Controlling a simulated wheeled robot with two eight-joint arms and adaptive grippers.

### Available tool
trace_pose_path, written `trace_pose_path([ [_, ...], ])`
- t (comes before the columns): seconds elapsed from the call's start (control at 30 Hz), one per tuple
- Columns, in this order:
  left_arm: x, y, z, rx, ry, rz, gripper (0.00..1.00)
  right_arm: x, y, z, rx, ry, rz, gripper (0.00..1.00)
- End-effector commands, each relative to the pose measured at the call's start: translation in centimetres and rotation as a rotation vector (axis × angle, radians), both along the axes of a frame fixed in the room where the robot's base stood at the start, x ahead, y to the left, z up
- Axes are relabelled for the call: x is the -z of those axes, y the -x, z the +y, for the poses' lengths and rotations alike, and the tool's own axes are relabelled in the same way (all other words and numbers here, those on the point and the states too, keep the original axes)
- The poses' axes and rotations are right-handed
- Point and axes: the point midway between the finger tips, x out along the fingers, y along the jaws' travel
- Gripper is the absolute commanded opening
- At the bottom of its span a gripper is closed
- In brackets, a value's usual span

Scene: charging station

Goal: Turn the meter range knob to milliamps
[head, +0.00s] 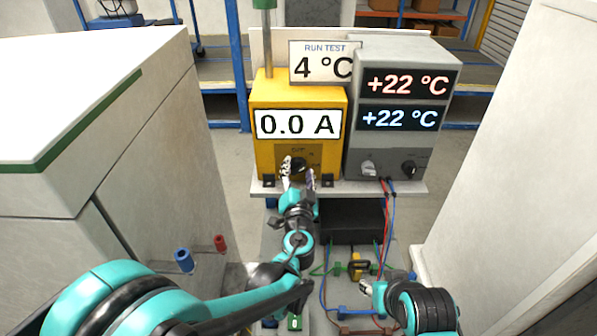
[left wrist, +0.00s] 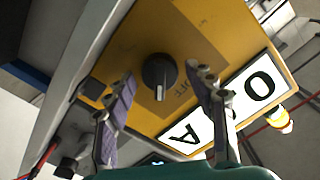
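The yellow meter (head: 262,155) stands on a shelf and its display reads "0.0 A" (head: 298,124). Its black round range knob (head: 298,166) is low on the front. It also shows in the left wrist view (left wrist: 158,72), its white mark near the "OFF" lettering. My left gripper (head: 298,178) is open in front of the knob. In the left wrist view its fingers (left wrist: 165,95) lie apart on either side of the knob, with visible gaps; contact is not seen. My right gripper (head: 368,289) is low in the head view, away from the meter; its fingers are too small to read.
A grey unit (head: 385,150) with two "+22 °C" displays and two knobs stands right of the meter. A "RUN TEST" sign (head: 322,62) reads 4 °C. Red and blue cables (head: 388,215) hang below the shelf. Large white cabinets (head: 100,100) flank both sides.

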Motion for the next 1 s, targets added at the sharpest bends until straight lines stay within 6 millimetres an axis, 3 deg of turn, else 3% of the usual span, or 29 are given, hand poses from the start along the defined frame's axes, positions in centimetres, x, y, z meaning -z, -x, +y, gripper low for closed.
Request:
trace_pose_path([
  [0.03, 0.0, 0.0, 0.0, 0.000, 0.000, 0.000, 0.36, 0.0, 0.0, 0.0, 0.000, 0.000, 0.000, 0.40],
  [0.13, 0.0, 0.0, 0.0, 0.000, 0.000, 0.000, 0.10, 0.0, 0.0, 0.0, 0.000, 0.000, 0.000, 0.40],
  [0.57, 0.0, 0.0, 0.0, 0.000, -0.060, 0.000, 0.09, 0.2, 0.0, 0.0, 0.000, 0.000, 0.000, 0.40],
  [1.0, 0.1, 0.0, -0.1, 0.000, -0.401, 0.000, 0.09, 1.2, 0.0, 0.0, 0.000, 0.000, 0.000, 0.40],
])
